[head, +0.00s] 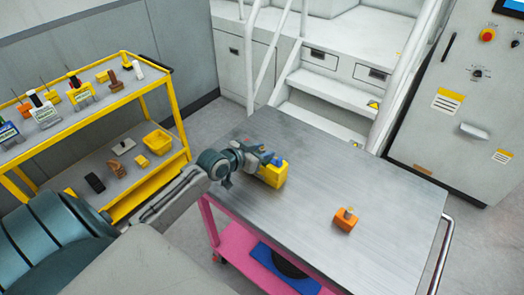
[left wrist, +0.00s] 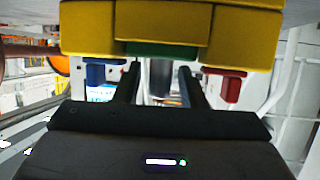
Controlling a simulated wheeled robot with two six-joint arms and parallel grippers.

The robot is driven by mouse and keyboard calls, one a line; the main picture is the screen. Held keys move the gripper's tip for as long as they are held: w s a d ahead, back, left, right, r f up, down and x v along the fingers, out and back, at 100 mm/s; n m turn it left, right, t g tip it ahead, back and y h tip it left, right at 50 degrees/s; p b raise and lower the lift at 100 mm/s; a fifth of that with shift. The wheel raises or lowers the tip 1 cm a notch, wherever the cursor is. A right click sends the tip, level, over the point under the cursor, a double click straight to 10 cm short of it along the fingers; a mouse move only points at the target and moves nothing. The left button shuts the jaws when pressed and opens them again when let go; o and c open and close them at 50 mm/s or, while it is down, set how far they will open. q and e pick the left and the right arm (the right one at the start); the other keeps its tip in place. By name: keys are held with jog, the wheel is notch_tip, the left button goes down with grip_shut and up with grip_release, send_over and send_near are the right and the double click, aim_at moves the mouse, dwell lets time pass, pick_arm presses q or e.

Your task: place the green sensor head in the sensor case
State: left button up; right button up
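A yellow block-like case (head: 272,178) sits on the metal table top, just beyond the end of my left arm. In the left wrist view the case (left wrist: 100,30) fills the top, with a green piece (left wrist: 160,49), apparently the sensor head, partly hidden behind its wall. Blue (left wrist: 95,74) and red (left wrist: 222,87) parts flank it. My left gripper (left wrist: 160,70) has its fingers apart at the green piece, with a grey shape visible between them and gaps on both sides. In the head view my left gripper (head: 264,160) is at the case's top. My right gripper is not in view.
A yellow shelf cart (head: 165,110) with several parts and a yellow bin (head: 157,141) is at left. White steps and a cabinet stand behind.

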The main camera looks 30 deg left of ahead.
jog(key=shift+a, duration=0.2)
pick_arm(q)
jog(key=shift+r, duration=0.2)
jog(key=shift+s+a, duration=0.1)
jog(key=shift+s, duration=0.1)
jog(key=v, duration=0.5)
jog(key=shift+s+r, duration=0.1)
jog(key=shift+s, duration=0.1)
jog(key=p, duration=0.2)
send_near(260, 151)
jog(key=shift+s+a+r, duration=0.1)
jog(key=shift+s+a, duration=0.05)
jog(key=shift+s, duration=0.3)
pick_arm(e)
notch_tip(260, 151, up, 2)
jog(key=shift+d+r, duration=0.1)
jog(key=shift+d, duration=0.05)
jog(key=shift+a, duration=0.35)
